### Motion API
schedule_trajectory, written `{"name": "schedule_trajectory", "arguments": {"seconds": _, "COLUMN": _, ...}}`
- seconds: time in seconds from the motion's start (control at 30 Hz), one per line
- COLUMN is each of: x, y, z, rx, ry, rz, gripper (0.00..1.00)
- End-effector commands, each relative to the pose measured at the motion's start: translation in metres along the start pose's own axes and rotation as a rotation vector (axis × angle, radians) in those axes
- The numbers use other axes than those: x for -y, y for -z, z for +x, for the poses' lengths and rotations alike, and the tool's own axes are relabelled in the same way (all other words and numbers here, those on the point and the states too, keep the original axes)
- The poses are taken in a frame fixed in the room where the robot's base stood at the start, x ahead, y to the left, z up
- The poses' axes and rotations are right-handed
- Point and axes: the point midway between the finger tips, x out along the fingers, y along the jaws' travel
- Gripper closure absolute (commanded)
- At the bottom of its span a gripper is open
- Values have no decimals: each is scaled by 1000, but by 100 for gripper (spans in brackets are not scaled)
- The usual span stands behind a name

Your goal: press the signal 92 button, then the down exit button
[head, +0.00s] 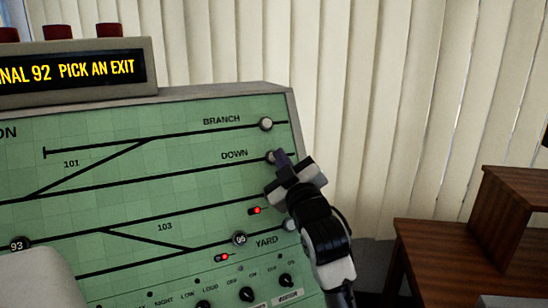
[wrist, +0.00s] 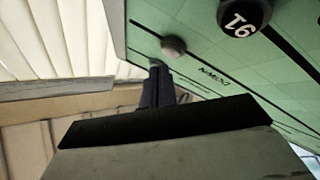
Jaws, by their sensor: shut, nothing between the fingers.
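The pale round down exit button (head: 271,157) sits at the right end of the DOWN line on the green panel. It also shows in the wrist view (wrist: 173,47), upside down, beside its label. My gripper (head: 279,157) is shut and empty, its dark fingertips right at this button, partly covering it in the head view. In the wrist view the fingertips (wrist: 158,70) end just short of the button in the picture; I cannot tell whether they touch. The display (head: 72,72) reads "NAL 92 PICK AN EXIT", its left part cut off. No signal 92 button is in view.
The branch button (head: 266,124) is just above. A black button reading 91 (wrist: 243,15) is close by in the wrist view. A black 93 button (head: 19,244) and several knobs sit lower on the panel (head: 190,150). Wooden furniture (head: 455,250) stands at right.

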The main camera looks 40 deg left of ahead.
Motion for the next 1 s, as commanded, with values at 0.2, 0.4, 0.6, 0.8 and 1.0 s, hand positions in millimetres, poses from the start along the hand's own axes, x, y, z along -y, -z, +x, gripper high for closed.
{"name": "schedule_trajectory", "arguments": {"seconds": 0.2, "x": 0, "y": 0, "z": 0, "rx": 0, "ry": 0, "rz": 0, "gripper": 100}}
{"name": "schedule_trajectory", "arguments": {"seconds": 0.4, "x": 2, "y": -2, "z": 2, "rx": 0, "ry": 1, "rz": 0, "gripper": 100}}
{"name": "schedule_trajectory", "arguments": {"seconds": 0.6, "x": 5, "y": -4, "z": 6, "rx": 0, "ry": 1, "rz": 0, "gripper": 100}}
{"name": "schedule_trajectory", "arguments": {"seconds": 0.8, "x": 4, "y": -4, "z": 6, "rx": 0, "ry": 0, "rz": 0, "gripper": 100}}
{"name": "schedule_trajectory", "arguments": {"seconds": 1.0, "x": 5, "y": -5, "z": 6, "rx": 0, "ry": 0, "rz": 0, "gripper": 100}}
